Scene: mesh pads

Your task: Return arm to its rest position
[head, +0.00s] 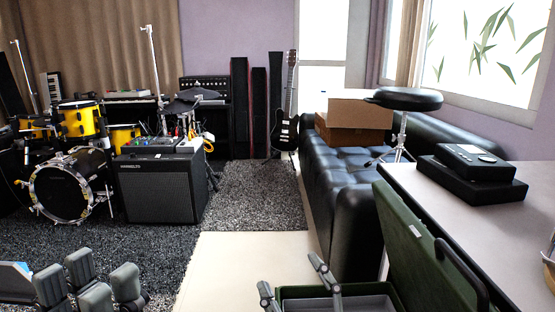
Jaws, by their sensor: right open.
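My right gripper (296,285) shows at the bottom centre, with two thin grey fingers spread apart and nothing visible between them. It is just in front of and above the left part of an open green case (372,291). My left gripper (85,283) shows at the bottom left as several thick grey finger segments, cut off by the lower edge. I cannot tell whether its jaws are open. A flat blue and white thing (14,276) is beside it at the left edge. The rest of both arms is out of view.
The green case lid (425,240) stands raised against the table (520,225) at right. A black couch (340,190) is behind it. An amplifier (158,190) and drum kit (65,190) stand on the grey rug (250,195). Pale floor (235,270) is clear at centre.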

